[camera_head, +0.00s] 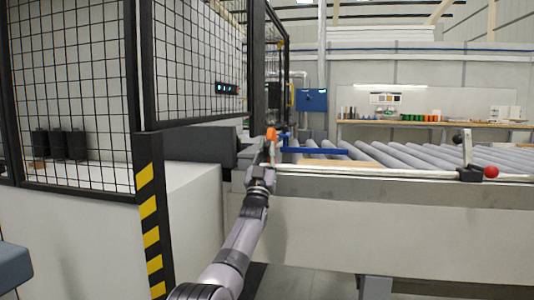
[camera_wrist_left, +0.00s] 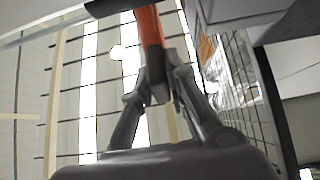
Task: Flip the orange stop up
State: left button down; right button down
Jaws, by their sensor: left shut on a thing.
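The orange stop (camera_head: 271,133) shows as a small orange piece at the tip of my left gripper (camera_head: 267,149), at the left end of the roller table's front rail. Most of the stop is hidden behind the gripper in the head view. In the left wrist view the orange stop (camera_wrist_left: 150,28) is a bar coming down from the top edge, and its dark lower end sits between the two fingers of my left gripper (camera_wrist_left: 160,88). The fingers are shut on it. My right gripper is in neither view.
A blue bar (camera_head: 328,151) lies across the grey rollers (camera_head: 405,156) just right of the gripper. A second stop with a red knob (camera_head: 491,172) is on the rail at right. A mesh fence with a yellow-black striped post (camera_head: 148,215) stands close on the left.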

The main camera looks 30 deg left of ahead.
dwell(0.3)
pick_arm(q)
jog(key=c, duration=1.6)
grip_release()
jog(key=shift+s+f, duration=0.1)
jog(key=shift+f, duration=0.05)
jog(key=shift+s+d+f, duration=0.1)
jog(key=shift+s+f, duration=0.2)
jog(key=shift+f, duration=0.1)
jog(key=v, duration=1.1)
jog(key=shift+r, duration=0.1)
